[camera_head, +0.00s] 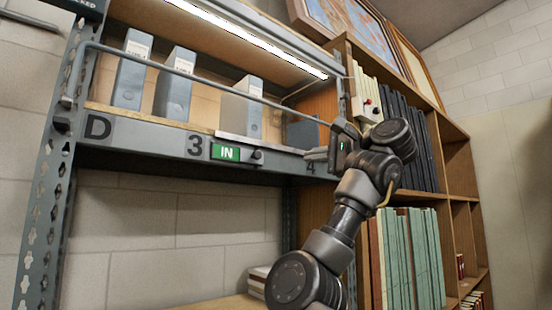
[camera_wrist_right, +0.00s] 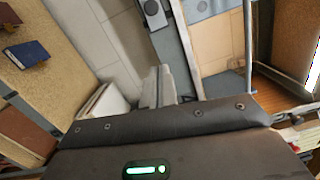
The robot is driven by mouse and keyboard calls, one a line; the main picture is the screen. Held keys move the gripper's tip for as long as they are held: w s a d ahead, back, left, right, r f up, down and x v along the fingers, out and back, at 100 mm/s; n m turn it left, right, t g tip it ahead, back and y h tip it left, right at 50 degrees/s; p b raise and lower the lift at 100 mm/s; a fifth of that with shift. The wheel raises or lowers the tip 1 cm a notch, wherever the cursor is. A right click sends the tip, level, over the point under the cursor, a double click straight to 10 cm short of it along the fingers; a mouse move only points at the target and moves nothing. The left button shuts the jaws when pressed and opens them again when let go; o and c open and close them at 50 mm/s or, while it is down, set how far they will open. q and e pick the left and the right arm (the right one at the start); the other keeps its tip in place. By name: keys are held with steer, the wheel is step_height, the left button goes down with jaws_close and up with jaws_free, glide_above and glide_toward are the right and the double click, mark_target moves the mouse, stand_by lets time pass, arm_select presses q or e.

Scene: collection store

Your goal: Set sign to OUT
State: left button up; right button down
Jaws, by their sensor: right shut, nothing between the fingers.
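The sign (camera_head: 226,152) is a green plate reading IN on the grey shelf edge, just right of the number 3. A dark round knob (camera_head: 257,156) sits at its right end; a dark round part that looks like this knob shows at the top of the right wrist view (camera_wrist_right: 151,8). My right gripper (camera_head: 308,156) is shut and empty, to the right of the knob and apart from it, near the number 4. Its fingers also show in the right wrist view (camera_wrist_right: 159,84). My left gripper is not in view.
Grey box files (camera_head: 172,84) stand on the shelf above the sign, behind a grey rail (camera_head: 190,70). A wooden bookcase (camera_head: 462,190) with dark and green volumes is on the right, behind my right arm. The space below the shelf edge is mostly open.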

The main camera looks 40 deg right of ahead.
steer(key=p, duration=0.6)
glide_toward(260, 160)
steer(key=w+d, duration=0.3)
steer(key=w, duration=0.2)
steer(key=a, duration=0.1)
steer(key=a+p, duration=0.1)
steer(key=a, duration=0.1)
steer(key=shift+a+r, duration=0.2)
steer(key=shift+a, duration=0.1)
steer(key=shift+d, duration=0.1)
